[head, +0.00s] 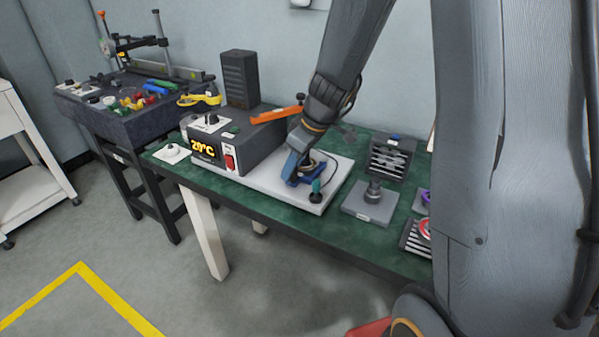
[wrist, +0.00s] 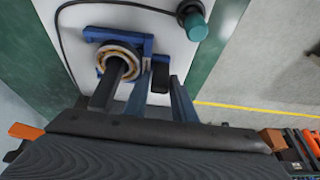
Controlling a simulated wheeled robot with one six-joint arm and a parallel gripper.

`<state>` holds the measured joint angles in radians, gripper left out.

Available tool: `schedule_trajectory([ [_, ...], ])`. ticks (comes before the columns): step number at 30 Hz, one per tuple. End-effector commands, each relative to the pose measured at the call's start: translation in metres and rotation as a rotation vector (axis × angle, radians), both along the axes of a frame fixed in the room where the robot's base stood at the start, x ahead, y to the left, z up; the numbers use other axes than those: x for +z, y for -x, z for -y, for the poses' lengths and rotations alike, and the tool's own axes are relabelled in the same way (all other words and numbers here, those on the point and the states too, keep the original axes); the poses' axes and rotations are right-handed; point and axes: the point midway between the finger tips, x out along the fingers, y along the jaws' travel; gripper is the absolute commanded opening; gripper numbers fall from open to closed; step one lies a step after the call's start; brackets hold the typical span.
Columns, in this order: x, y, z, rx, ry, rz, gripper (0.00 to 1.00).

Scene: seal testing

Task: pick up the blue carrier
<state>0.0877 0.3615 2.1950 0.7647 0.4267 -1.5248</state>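The blue carrier (wrist: 134,41) sits on the white plate and holds a round copper-coloured ring (wrist: 104,60). In the head view the blue carrier (head: 291,180) shows at the foot of my arm, partly covered. My gripper (wrist: 136,82) reaches down at it. One dark finger comes over the ring and the other stands beside the carrier's right side. The fingers appear apart, with a gap between them. Whether they touch the carrier cannot be told. In the head view my gripper (head: 297,164) is low over the carrier.
A teal-capped knob (wrist: 195,26) with a cable stands close beside the carrier. A grey heater box (head: 259,140) showing 20°C is to the left. A grey stand (head: 370,208) is on the right. The green table's (head: 385,254) front edge is near.

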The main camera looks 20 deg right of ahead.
Motion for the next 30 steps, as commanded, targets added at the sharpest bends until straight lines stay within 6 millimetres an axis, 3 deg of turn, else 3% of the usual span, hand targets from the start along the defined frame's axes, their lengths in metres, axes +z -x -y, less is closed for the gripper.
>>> schedule_trajectory([
  [1, 0.0, 0.0, 0.0, 0.0, 0.0, 0.0, 0.14],
  [4, 0.0, 0.0, 0.0, 0.0, 0.0, 0.0, 0.0],
  [20, 0.008, 0.002, -0.003, 0.001, 0.001, 0.003, 0.0],
  [30, 0.064, 0.001, -0.003, 0.001, 0.001, 0.007, 0.0],
])
